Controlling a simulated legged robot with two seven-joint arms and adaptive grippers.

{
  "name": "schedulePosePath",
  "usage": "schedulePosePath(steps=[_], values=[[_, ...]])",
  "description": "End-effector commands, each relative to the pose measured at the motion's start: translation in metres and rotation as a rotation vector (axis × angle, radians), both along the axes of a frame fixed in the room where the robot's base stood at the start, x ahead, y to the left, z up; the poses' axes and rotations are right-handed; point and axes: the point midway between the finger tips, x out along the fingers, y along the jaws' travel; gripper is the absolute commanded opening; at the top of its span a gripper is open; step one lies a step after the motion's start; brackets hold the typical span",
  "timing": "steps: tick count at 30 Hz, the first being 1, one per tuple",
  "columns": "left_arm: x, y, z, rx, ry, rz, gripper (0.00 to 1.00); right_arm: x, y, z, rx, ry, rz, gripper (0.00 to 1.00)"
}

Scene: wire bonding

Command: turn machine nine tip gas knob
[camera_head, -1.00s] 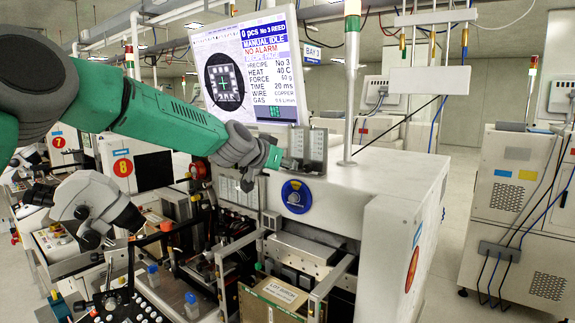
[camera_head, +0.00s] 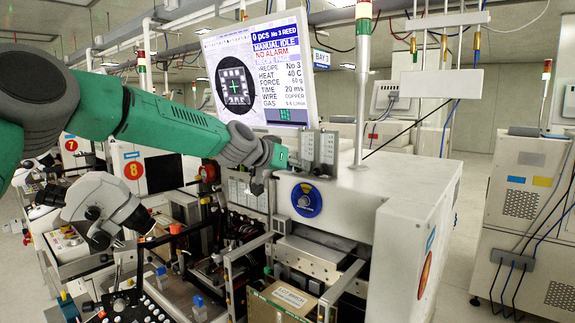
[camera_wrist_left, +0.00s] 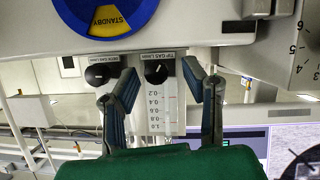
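My left gripper (camera_head: 282,157) is at the upper front of the machine with the blue dial (camera_head: 306,199), close to the grey flowmeter block (camera_head: 318,152). In the left wrist view, its two fingers (camera_wrist_left: 160,76) are spread on either side of the black tip gas knob (camera_wrist_left: 157,72), with visible gaps to it. The knob has a white pointer mark and sits at the end of a clear scale tube (camera_wrist_left: 160,112). A second black knob (camera_wrist_left: 97,74) lies left of the left finger. The knobs are hidden in the head view. My right gripper is not in view.
The blue dial, reading STANDBY, also shows in the wrist view (camera_wrist_left: 107,17), beside the knobs. The machine's screen (camera_head: 258,75) stands behind my left wrist and reads MANUAL IDLE. A microscope (camera_head: 105,207) is below my arm. A lamp pole (camera_head: 361,95) rises right of the flowmeters.

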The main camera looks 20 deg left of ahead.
Motion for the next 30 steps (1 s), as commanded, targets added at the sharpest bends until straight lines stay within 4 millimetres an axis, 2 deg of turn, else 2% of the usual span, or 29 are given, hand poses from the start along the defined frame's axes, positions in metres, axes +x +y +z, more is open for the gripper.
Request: schedulePosePath(steps=[15,21,30], values=[[-0.080,0.035,0.036,-0.002,-0.001,0.001,0.39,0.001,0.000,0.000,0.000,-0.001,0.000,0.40],[-0.093,0.041,0.041,0.000,0.001,0.001,0.39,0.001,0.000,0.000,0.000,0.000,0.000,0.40],[-0.095,0.041,0.042,0.000,0.001,0.001,0.39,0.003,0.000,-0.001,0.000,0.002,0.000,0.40]])
